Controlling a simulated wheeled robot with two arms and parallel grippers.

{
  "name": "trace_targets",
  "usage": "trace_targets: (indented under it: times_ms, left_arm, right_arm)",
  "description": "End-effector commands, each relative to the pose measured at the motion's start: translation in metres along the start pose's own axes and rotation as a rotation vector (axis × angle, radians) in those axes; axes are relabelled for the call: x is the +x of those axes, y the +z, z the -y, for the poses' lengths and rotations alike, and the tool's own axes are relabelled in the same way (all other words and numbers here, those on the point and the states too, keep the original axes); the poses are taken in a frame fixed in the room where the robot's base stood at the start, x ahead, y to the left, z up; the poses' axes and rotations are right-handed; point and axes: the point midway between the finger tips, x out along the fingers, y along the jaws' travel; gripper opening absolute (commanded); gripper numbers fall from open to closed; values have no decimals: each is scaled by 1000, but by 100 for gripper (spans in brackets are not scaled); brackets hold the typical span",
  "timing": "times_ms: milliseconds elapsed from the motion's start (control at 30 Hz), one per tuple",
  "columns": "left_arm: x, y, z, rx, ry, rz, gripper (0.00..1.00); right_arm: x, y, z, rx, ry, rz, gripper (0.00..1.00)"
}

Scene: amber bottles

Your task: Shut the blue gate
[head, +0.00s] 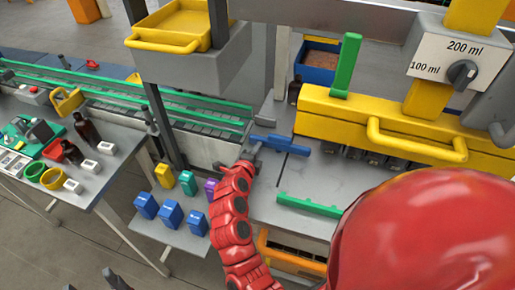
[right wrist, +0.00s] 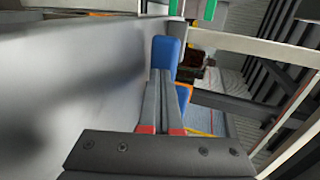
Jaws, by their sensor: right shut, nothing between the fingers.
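The blue gate (head: 285,145) is a low blue bar lying across the grey worktop at the end of the conveyor, in the middle of the head view. My right gripper (head: 250,152) is shut and empty, at the left end of the blue gate. In the right wrist view the shut fingers (right wrist: 163,98) point at a blue piece (right wrist: 167,52), which looks like the gate's end. I cannot tell whether they touch. Dark finger tips of my left gripper (head: 92,279) show at the bottom left edge, spread apart and away from the gate.
The conveyor (head: 190,117) with green rails runs in from the left. A yellow-handled press (head: 380,125) stands right of the gate. A green bar (head: 309,206) lies in front on the worktop. Several coloured blocks (head: 146,205) stand on a low shelf at left.

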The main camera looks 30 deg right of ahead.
Motion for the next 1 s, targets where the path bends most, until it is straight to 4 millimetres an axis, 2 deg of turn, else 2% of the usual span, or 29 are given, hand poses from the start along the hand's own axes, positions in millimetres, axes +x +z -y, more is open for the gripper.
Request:
trace_targets:
  times_ms: [467, 567, 733, 1000]
  left_arm:
    - [-25, 4, -1, 0, 0, 0, 68]
    - [-38, 6, -2, 0, 0, 0, 68]
    - [-73, 12, -4, 0, 0, 0, 68]
    - [-114, 19, -6, 0, 0, 0, 68]
  right_arm:
    - [5, 3, -2, 36, -2, -100, 0]
    - [7, 6, -3, 51, -2, -148, 0]
    - [16, 8, -4, 90, -3, -278, 0]
    - [29, 10, 6, 154, -10, -490, 0]
